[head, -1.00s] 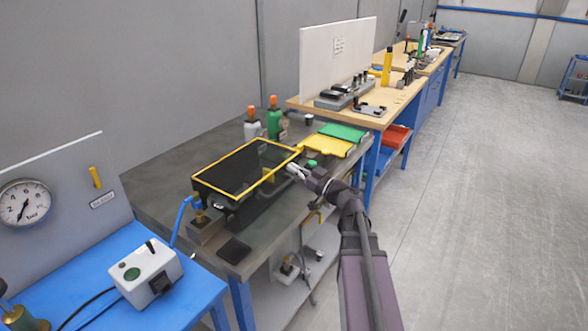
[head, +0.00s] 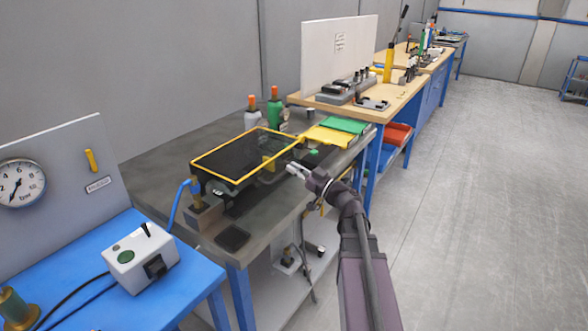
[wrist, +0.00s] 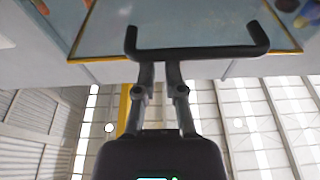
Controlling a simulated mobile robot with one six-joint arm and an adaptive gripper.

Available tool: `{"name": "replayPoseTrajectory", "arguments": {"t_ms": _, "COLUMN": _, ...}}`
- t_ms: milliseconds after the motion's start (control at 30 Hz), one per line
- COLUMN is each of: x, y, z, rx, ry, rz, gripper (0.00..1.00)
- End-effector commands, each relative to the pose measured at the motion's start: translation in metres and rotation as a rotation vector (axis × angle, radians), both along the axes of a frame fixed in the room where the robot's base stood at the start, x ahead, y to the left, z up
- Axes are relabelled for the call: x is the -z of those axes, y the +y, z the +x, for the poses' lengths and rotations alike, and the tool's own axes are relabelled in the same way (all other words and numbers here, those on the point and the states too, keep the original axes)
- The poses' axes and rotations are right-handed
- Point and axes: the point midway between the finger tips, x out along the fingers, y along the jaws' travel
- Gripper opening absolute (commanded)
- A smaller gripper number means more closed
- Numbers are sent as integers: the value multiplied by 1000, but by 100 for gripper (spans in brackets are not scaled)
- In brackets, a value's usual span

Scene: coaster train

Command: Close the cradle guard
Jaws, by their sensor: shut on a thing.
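The cradle guard (head: 262,165) is a clear panel with a yellow frame, lying over a dark cradle on the grey bench. In the wrist view its yellow edge (wrist: 92,58) crosses the top. A black U-shaped handle (wrist: 225,52) stands in front of that edge, its ends turned toward the panel. My gripper (head: 289,166) is at the guard's right side, near its long front edge. In the wrist view its fingers (wrist: 158,68) are shut on the middle of the handle. I cannot tell whether the guard sits flush on the cradle.
A flat dark pad (head: 232,238) lies at the front bench edge. A yellow tray (head: 327,136) and a green tray (head: 345,125) lie right of the guard. Orange-capped bottles (head: 273,107) stand behind it. The floor to the right is clear.

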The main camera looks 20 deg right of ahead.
Motion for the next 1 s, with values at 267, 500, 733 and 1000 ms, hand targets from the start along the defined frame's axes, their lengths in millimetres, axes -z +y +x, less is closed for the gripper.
{"name": "replayPoseTrajectory", "arguments": {"t_ms": 267, "x": 13, "y": 0, "z": -3, "rx": 9, "ry": 24, "rz": -35, "gripper": 0}}
{"name": "replayPoseTrajectory", "arguments": {"t_ms": 500, "x": 11, "y": -6, "z": -15, "rx": 9, "ry": 16, "rz": -25, "gripper": 0}}
{"name": "replayPoseTrajectory", "arguments": {"t_ms": 733, "x": 4, "y": -18, "z": -39, "rx": 5, "ry": -5, "rz": 0, "gripper": 0}}
{"name": "replayPoseTrajectory", "arguments": {"t_ms": 1000, "x": 2, "y": -39, "z": -66, "rx": 4, "ry": -6, "rz": -1, "gripper": 0}}
